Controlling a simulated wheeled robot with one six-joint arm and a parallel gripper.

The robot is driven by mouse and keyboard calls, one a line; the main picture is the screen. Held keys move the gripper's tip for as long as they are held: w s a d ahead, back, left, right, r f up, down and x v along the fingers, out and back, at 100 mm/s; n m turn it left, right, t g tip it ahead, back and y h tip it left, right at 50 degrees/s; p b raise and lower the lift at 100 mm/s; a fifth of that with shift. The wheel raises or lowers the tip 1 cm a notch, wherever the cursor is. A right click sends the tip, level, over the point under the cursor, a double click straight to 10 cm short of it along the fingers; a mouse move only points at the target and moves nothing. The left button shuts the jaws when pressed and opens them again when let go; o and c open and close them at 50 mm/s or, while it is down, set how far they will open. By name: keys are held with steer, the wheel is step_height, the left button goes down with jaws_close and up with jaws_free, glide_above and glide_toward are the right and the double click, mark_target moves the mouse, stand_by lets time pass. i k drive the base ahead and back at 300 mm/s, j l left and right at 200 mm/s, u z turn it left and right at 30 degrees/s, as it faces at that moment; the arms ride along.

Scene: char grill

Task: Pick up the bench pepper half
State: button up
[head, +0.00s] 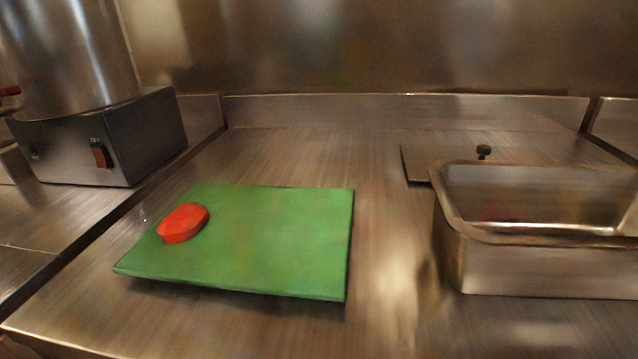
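A red pepper half (183,223) lies near the left edge of a green cutting board (275,240). The board rests on the steel bench, left of the middle of the head view. The pepper half stands alone on the board, with nothing touching it from above. My gripper does not show in the head view.
A steel pan (540,265) stands at the right, with something dim and reddish inside. A flat plate with a black knob (484,152) lies behind it. A machine with a red switch (101,155) stands at the back left. Bare steel bench separates board and pan.

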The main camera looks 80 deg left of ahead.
mark_target(186, 219)
steer(key=k+u, duration=0.15)
steer(key=u, duration=2.1)
